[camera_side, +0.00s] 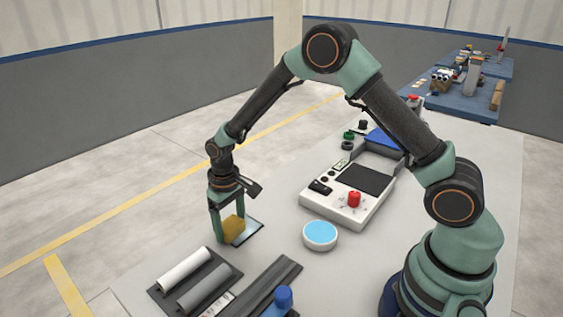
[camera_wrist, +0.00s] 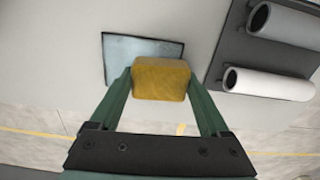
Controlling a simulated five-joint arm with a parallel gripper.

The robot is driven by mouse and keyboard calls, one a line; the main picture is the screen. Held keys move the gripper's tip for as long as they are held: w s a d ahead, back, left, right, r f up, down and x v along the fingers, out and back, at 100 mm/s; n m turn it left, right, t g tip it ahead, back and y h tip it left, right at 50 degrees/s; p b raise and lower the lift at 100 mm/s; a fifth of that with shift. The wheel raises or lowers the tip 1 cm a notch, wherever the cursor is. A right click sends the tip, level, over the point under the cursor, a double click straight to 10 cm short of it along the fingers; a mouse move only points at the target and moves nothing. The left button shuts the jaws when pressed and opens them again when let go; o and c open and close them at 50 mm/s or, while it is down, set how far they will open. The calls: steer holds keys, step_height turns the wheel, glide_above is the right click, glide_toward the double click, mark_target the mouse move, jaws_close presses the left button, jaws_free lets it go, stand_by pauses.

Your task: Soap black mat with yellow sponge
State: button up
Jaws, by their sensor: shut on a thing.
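My gripper (camera_side: 230,224) points down and is shut on the yellow sponge (camera_side: 235,229). In the wrist view the sponge (camera_wrist: 160,80) sits between the two green fingers. The mat (camera_side: 250,231) lies flat on the table just beneath and beside the sponge. In the wrist view the mat (camera_wrist: 122,52) shows a pale bluish-grey surface with a thin dark edge. The sponge hides its near right part. The sponge is very low over the mat; I cannot tell whether they touch. A round white dish with light blue contents (camera_side: 320,234) stands right of the mat.
A dark tray with two pipes, one white (camera_side: 186,268) and one grey (camera_side: 203,287), lies in front. A dark rail (camera_side: 262,288) and a blue knob (camera_side: 283,299) are nearby. A white console with a red knob (camera_side: 354,199) stands behind the dish. The table's left edge is close to the mat.

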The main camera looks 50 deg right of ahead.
mark_target(255, 220)
steer(key=a, duration=0.2)
steer(key=shift+a, duration=0.3)
steer(key=shift+d, duration=5.15)
steer(key=shift+s, duration=0.45)
steer(key=shift+a, duration=5.3)
steer(key=shift+d, duration=5.2)
steer(key=shift+d+r, duration=0.1)
steer(key=shift+r, duration=0.05)
step_height(255, 220, up, 8)
